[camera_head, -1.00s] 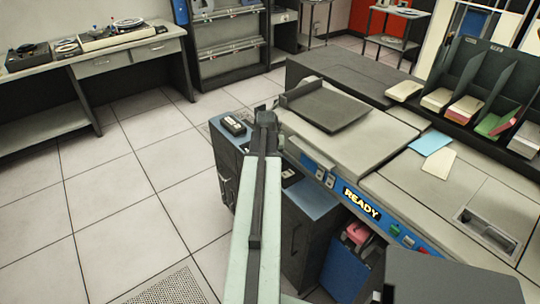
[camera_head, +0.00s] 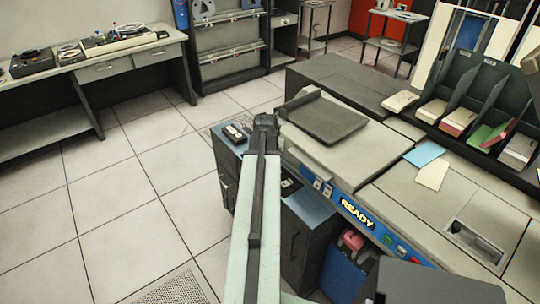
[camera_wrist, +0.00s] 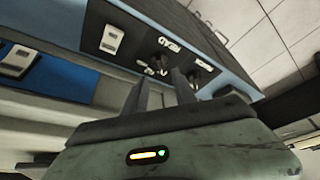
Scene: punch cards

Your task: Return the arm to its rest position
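My arm reaches forward from the bottom of the head view, with my gripper (camera_head: 265,122) at its far end, beside the card machine's left edge. Whether the fingertips touch the panel cannot be told.
The card machine (camera_head: 400,208) with a lit READY sign (camera_head: 357,213) fills the right side. A dark cabinet with a blue top (camera_head: 312,212) stands right of my arm. A desk (camera_head: 95,68) is at the far left. Tiled floor (camera_head: 130,190) is clear on the left.

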